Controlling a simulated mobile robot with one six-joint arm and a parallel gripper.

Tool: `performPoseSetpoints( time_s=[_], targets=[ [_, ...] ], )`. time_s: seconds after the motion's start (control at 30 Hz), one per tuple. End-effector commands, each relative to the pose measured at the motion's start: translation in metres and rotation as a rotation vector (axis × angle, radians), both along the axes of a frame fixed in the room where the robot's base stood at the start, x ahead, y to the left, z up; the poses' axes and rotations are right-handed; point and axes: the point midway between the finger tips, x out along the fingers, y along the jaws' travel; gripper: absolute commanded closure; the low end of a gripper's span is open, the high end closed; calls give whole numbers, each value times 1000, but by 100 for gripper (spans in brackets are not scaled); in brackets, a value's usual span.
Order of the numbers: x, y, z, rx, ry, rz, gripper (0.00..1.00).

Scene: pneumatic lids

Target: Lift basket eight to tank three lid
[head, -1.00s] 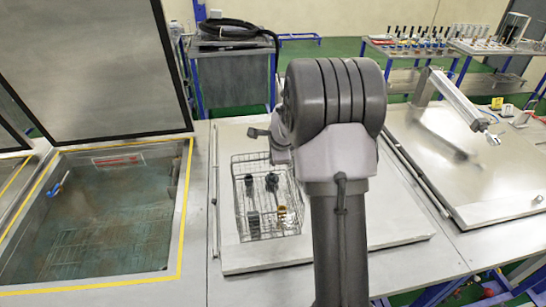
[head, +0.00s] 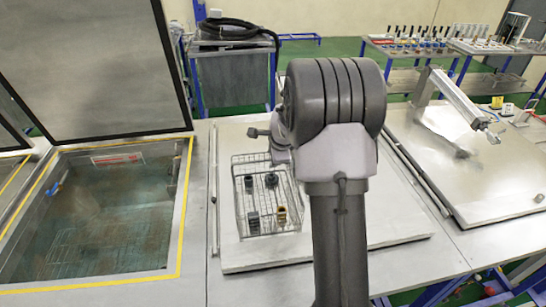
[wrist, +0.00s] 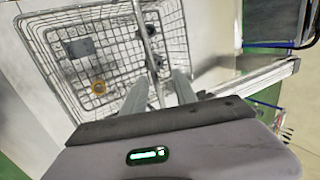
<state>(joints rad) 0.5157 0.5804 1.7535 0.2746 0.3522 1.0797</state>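A wire basket (head: 240,212) sits on a flat closed metal lid (head: 330,247) in the middle of the head view. It holds several small dark parts and one brass-coloured part. No number is readable on basket or lid. In the wrist view the basket (wrist: 66,20) fills the upper left, with the brass ring (wrist: 98,87) inside. My gripper (wrist: 161,75) has its two fingers apart over the basket's right side. A thin bar, seemingly the basket's handle, runs between the fingers without visible contact on both sides. In the head view my arm hides the fingers.
An open tank (head: 110,215) with murky liquid and a raised lid (head: 95,70) stands at the left. Another closed lid (head: 475,170) with a metal arm above it is at the right. A cart with a black hose (head: 228,30) and racks (head: 410,45) stand behind.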

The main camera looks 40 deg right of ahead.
Motion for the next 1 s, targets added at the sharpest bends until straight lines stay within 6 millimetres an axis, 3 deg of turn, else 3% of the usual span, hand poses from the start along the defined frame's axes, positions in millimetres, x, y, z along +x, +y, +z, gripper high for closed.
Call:
performPoseSetpoints(
  time_s=[0.27, 0.37, 0.7, 0.83, 1.0],
  targets=[
    [-4, 2, 5, 2, 3, 1, 66],
    [-13, 4, 23, 0, 1, 1, 66],
    [-64, 20, 117, 0, -2, -1, 66],
    [-77, 24, 139, 0, -1, 0, 66],
    [-84, 26, 152, 0, 1, 0, 66]
  ],
)
